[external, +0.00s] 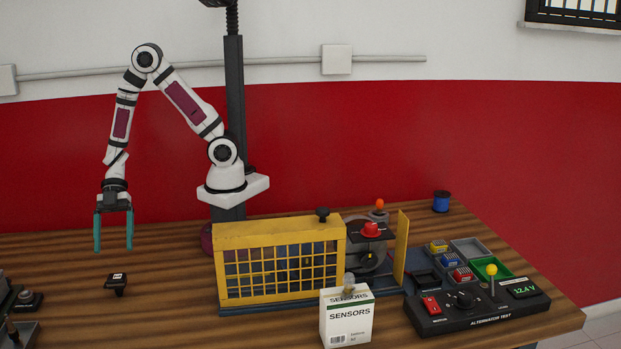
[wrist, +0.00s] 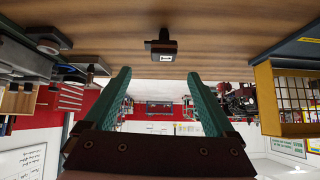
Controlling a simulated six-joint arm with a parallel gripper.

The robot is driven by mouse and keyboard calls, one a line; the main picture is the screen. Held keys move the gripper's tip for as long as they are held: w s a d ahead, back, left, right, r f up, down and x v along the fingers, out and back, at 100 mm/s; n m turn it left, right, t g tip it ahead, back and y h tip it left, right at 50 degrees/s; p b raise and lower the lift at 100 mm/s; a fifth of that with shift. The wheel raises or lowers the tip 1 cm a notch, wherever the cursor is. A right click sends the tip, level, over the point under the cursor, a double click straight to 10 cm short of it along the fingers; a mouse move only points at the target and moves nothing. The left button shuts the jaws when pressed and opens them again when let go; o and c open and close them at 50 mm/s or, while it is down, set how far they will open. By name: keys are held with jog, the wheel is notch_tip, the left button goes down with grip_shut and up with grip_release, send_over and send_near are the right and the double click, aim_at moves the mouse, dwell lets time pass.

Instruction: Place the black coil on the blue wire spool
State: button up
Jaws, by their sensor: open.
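The black coil (external: 116,284) is a small black block with a white label, lying on the left part of the wooden table. It also shows in the wrist view (wrist: 161,46), at the top middle, beyond and between my fingertips. The blue wire spool (external: 441,202) stands upright at the back right of the table, with dark rims and nothing on it. It is not seen in the wrist view. My gripper (external: 114,246) points down with teal fingers spread apart and empty, above the table and apart from the coil. The open fingers also show in the wrist view (wrist: 159,75).
A yellow caged engine trainer (external: 280,232) stands mid-table between the coil and the spool. A white sensors box (external: 346,320), a black alternator tester (external: 478,311) and bins of small parts (external: 466,249) lie to the right. Dark equipment (external: 18,305) is at the left edge.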

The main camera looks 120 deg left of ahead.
aim_at(116, 288)
jog(key=shift+n, duration=0.3)
jog(key=x, duration=1.2)
jog(key=shift+w+a+f, duration=0.2)
jog(key=shift+w+f, duration=0.05)
jog(key=shift+f, duration=0.05)
grip_shut()
